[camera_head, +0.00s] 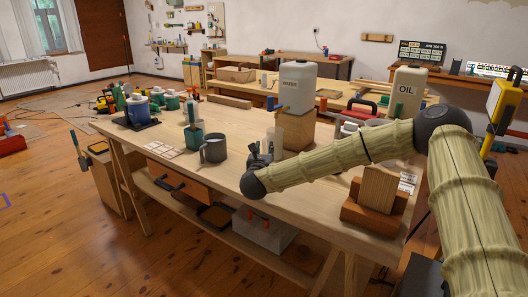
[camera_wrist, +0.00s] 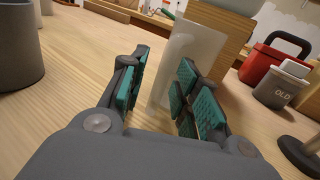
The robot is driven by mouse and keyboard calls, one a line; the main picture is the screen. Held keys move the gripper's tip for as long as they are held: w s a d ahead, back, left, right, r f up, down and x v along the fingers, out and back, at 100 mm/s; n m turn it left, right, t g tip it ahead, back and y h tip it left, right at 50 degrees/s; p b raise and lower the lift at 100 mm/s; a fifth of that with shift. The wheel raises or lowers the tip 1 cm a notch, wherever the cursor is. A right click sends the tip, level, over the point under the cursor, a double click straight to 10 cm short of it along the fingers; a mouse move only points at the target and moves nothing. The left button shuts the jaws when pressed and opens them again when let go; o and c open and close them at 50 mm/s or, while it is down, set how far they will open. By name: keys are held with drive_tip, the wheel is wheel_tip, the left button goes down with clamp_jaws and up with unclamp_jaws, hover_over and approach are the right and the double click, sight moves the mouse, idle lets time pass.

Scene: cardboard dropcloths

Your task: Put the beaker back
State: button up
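A translucent whitish beaker (camera_wrist: 188,50) stands upright on the workbench in the wrist view, just ahead of my gripper (camera_wrist: 162,68). The two teal-padded fingers are apart, with bare bench showing between them. The right finger covers part of the beaker's lower right side; I cannot tell how far the beaker reaches between the fingers. In the head view the beaker (camera_head: 276,135) stands in front of the wooden block under the white WATER container (camera_head: 297,88) with its blue tap. My gripper (camera_head: 262,153) is low over the bench beside it, on the near side.
A wooden block in a holder (camera_head: 376,195) stands at right. A red toolbox (camera_wrist: 268,62) and a grey OLD tub (camera_wrist: 280,92) are right of the beaker.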

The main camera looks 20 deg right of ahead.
drive_tip(key=shift+p, duration=0.6)
drive_tip(key=v, duration=0.7)
drive_tip(key=shift+s+a+f, duration=0.15)
drive_tip(key=shift+s, duration=0.2)
wheel_tip(320, 180, up, 8)
drive_tip(key=shift+p, duration=0.4)
